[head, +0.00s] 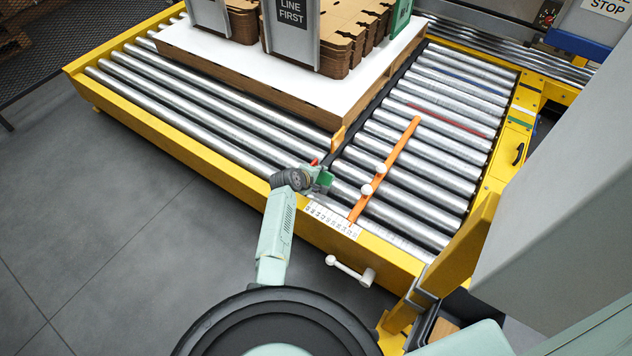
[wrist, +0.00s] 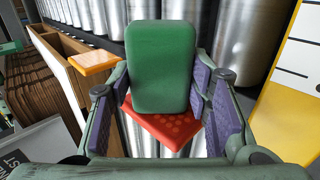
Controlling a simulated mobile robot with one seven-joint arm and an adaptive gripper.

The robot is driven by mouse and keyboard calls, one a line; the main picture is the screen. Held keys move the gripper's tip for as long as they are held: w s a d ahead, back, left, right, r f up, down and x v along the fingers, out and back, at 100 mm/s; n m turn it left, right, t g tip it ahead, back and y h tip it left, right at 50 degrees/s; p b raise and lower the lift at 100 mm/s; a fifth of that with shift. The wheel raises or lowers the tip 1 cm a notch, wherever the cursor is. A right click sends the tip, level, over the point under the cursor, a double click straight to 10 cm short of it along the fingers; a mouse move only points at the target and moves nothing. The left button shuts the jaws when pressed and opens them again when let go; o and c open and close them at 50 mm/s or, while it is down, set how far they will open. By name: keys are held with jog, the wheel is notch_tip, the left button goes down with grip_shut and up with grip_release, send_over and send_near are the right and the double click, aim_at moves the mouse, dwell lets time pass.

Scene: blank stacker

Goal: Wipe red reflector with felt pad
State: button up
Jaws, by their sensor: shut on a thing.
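My gripper (head: 318,180) is over the near part of the roller conveyor, by the divider between its two roller sections. In the wrist view, my gripper (wrist: 163,85) is shut on a green felt pad (wrist: 162,60), with a purple-lined finger on each side. The pad also shows as a small green patch in the head view (head: 324,177). The red reflector (wrist: 165,130), with a dotted face, lies just past the pad and is partly hidden by it. A small red bit of it shows beside my gripper in the head view (head: 314,162). I cannot tell whether pad and reflector touch.
An orange bar (head: 400,145) with white knobs crosses the rollers to the right. A small orange block (head: 338,138) stands at the pallet's (head: 270,82) near corner. The yellow frame (head: 240,180) carries a white scale (head: 333,221). A white handle (head: 350,270) sticks out in front.

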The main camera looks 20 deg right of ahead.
jog(key=shift+w+d+f+b, duration=0.1)
jog(key=shift+w+d+b, duration=0.75)
jog(key=shift+w+d, duration=0.4)
jog(key=shift+d, duration=0.1)
jog(key=shift+f+b, duration=1.1)
jog(key=shift+b, duration=0.05)
jog(key=shift+s+a+r+p, duration=0.2)
jog(key=shift+s+a+p, duration=0.65)
jog(key=shift+p, duration=0.35)
jog(key=shift+s+a+f+p, duration=0.1)
jog(key=shift+s+a+p, duration=0.35)
jog(key=shift+a+p, duration=0.1)
